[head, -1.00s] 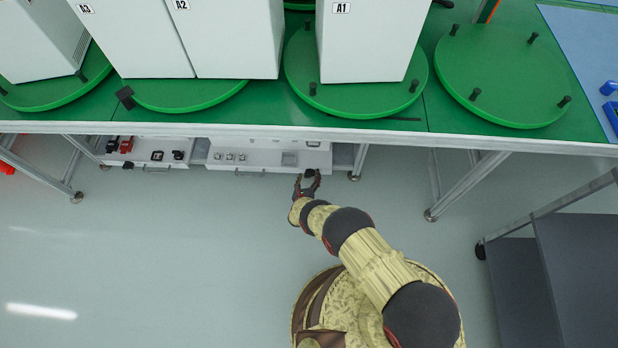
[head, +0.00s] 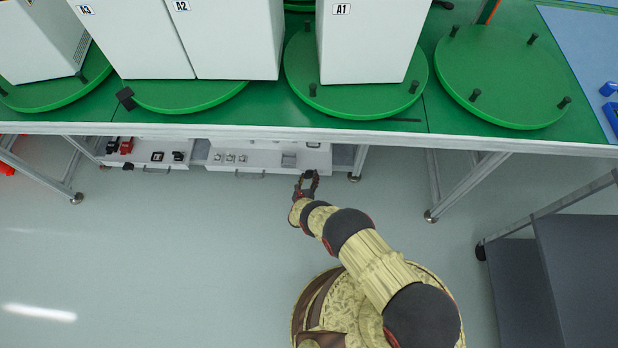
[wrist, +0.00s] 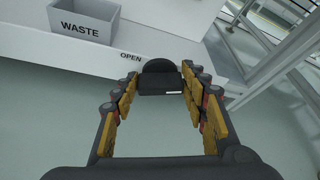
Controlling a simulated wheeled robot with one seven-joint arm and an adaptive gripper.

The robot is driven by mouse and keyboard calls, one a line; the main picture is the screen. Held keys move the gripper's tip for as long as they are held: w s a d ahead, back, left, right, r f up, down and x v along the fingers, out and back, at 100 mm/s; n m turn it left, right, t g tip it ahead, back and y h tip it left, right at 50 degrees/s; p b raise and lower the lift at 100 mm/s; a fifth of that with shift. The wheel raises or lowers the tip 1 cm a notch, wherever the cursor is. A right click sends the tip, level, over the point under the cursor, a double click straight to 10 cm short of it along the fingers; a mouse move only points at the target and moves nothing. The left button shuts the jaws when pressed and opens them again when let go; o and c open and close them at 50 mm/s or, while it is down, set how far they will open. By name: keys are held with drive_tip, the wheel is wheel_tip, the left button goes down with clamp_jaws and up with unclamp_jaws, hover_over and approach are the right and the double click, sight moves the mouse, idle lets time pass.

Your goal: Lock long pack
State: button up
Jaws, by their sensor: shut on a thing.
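A black latch knob (wrist: 159,70) stands at the front edge of a white long pack-like unit, beside the printed word OPEN, in the wrist view. My gripper (wrist: 162,84) has its fingertips on both sides of the knob's block and is shut on it. In the head view my gripper (head: 308,177) is at the right front corner of the white unit (head: 262,163) under the table. There the knob is small and mostly hidden by the fingers. I cannot tell from the frames whether the latch is locked.
A grey WASTE bin (wrist: 84,24) sits on the unit. The green table (head: 260,118) with turntables and white cabinets overhangs it. A table leg (head: 468,185) stands to the right. A grey cart (head: 570,250) is at far right. Floor left of my arm is clear.

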drive_tip(key=shift+m+y, duration=0.4)
drive_tip(key=shift+m, duration=0.2)
drive_tip(key=shift+c, duration=0.2)
drive_tip(key=o, duration=1.2)
drive_tip(key=shift+c, duration=0.2)
drive_tip(key=shift+s+r, duration=0.1)
drive_tip(key=v, duration=1.1)
drive_tip(key=shift+s, duration=0.35)
drive_tip(key=shift+r, duration=0.15)
